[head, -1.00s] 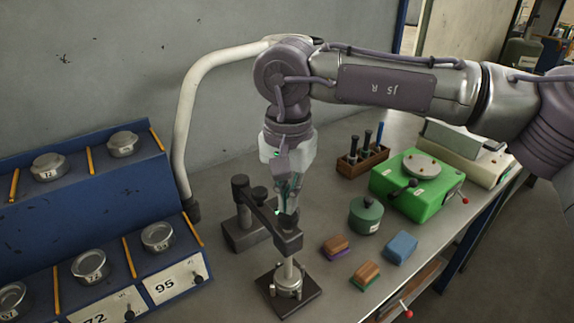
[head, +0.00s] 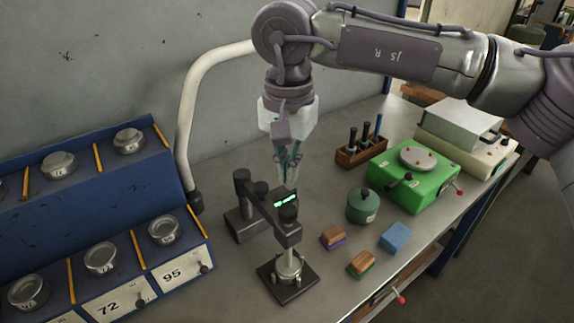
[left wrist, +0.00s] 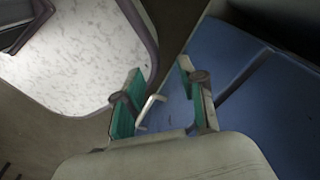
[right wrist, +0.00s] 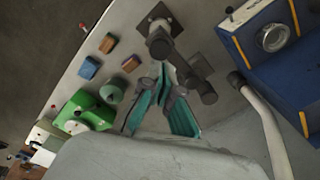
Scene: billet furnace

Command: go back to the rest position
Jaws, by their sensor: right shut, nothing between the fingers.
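My right gripper (head: 287,172) hangs fingers down above the bench, shut and empty. It is just above and behind a dark measuring stand (head: 268,222) with a lit green display (head: 285,200), apart from it as far as I can tell. In the right wrist view its green fingers (right wrist: 162,78) come together near the stand (right wrist: 188,72). My left gripper (left wrist: 163,92) shows only in the left wrist view. Its green fingers are spread apart with nothing between them; a blue surface (left wrist: 235,65) is beyond.
A blue rack (head: 100,215) with several round tins stands left. Right of the stand are a green pot (head: 362,206), small blocks (head: 333,236), a green machine (head: 415,172) and a wooden tool holder (head: 361,153).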

